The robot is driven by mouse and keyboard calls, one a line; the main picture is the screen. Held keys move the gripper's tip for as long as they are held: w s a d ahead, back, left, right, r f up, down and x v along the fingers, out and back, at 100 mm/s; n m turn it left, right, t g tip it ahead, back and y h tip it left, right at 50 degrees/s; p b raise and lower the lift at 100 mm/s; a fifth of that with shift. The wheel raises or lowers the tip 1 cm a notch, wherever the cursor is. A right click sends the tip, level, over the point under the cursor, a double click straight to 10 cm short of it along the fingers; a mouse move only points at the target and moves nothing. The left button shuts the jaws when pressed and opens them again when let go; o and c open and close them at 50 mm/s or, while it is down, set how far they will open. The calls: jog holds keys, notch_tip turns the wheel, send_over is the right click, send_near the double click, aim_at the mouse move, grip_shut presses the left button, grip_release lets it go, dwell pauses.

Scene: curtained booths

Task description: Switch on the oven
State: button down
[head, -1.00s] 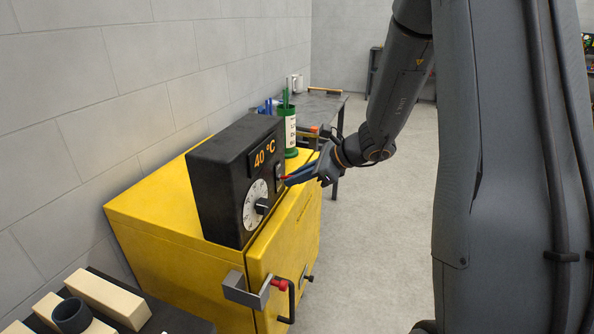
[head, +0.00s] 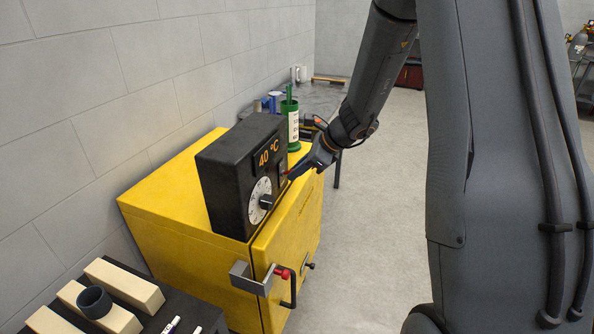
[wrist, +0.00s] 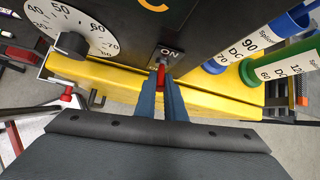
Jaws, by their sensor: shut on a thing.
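The oven is a yellow cabinet (head: 165,203) with a black control box (head: 228,178) on top. The box shows an orange "40 °C" display (head: 268,153) and a white dial (head: 260,199) with a black knob. My gripper (head: 294,172) is at the right part of the box's front. In the wrist view, my gripper's two blue fingers (wrist: 161,90) are close together around a small red switch lever (wrist: 161,76). An "ON" plate (wrist: 170,52) sits just above the lever. The dial (wrist: 78,30) is to the left. The fingers partly hide the lever.
A green container (head: 290,125) stands behind the box at the right. A red-tipped latch (head: 282,273) and a handle stick out of the oven's front. A dark table with pale blocks (head: 125,284) is at the lower left.

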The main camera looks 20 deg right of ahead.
jog(key=c, duration=1.8)
grip_release()
jog(key=shift+c, duration=0.2)
jog(key=b+v, duration=0.1)
jog(key=v, duration=0.7)
jog(key=shift+f, duration=0.1)
jog(key=s+a+f+n+g+h+b, duration=0.1)
jog(key=s+f+n+h, duration=0.1)
jog(key=s+n, duration=0.5)
jog(key=s+a+f+n+g+h+b, duration=0.1)
jog(key=s+f+n, duration=0.2)
jog(key=s+n, duration=0.4)
jog(key=s+a+f+n+g+h+b, duration=0.1)
jog(key=s+f+n+g+h, duration=0.1)
jog(key=s+n, duration=0.5)
jog(key=f+n, duration=0.1)
jog(key=n, duration=0.1)
jog(key=shift+s+a+f+n+h+b, duration=0.3)
jog(key=shift+b, duration=0.05)
